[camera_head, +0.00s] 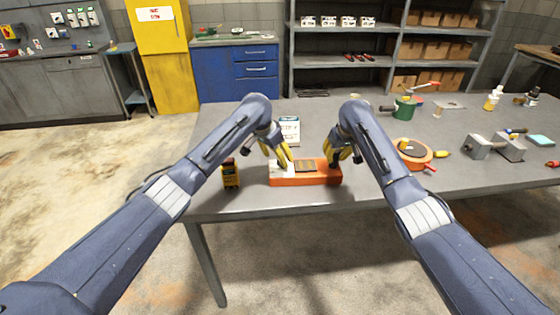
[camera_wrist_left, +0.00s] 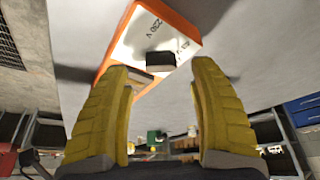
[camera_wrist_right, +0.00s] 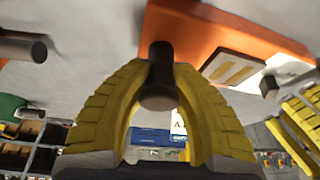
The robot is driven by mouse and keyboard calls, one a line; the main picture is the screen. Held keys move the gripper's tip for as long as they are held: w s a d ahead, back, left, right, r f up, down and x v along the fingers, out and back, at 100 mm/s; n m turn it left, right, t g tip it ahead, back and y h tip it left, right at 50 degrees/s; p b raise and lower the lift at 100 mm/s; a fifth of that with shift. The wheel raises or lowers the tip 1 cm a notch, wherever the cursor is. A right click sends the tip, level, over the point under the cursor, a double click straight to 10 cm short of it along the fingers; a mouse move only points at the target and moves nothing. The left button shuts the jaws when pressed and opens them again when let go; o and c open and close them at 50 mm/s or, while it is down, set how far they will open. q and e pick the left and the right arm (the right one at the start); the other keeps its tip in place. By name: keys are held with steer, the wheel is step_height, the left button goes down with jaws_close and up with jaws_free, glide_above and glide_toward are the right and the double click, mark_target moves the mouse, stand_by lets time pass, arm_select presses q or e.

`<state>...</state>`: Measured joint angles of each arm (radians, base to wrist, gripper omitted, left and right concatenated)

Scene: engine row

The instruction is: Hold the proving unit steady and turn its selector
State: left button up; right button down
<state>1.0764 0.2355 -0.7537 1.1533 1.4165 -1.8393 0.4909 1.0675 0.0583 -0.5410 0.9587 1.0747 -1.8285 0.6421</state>
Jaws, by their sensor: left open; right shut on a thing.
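The proving unit (camera_head: 306,179) is an orange box lying near the table's front edge. Its white panel, marked 230 V in the left wrist view (camera_wrist_left: 135,45), is at the left end. A small black selector (camera_wrist_left: 160,62) stands on that panel. My left gripper (camera_head: 285,162) is over the white end, its fingers open and apart, with the selector ahead between them and not touched. My right gripper (camera_head: 335,160) is shut on a dark round post (camera_wrist_right: 159,75) at the unit's right end. The post's foot is against the orange body in the right wrist view.
A yellow-and-black device (camera_head: 230,174) stands just left of the unit. A white box (camera_head: 290,130) stands behind it. To the right are a green pot (camera_head: 405,107), an orange round item (camera_head: 413,152) and grey blocks (camera_head: 478,148). The table behind the unit is fairly clear.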

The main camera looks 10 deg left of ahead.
arm_select(q)
steer(key=v, duration=0.8)
steer(key=shift+w+a+r, duration=0.1)
steer(key=shift+a, duration=0.05)
stand_by(0.5)
steer(key=shift+m, duration=0.3)
steer(key=x, duration=1.2)
jaws_close()
stand_by(0.3)
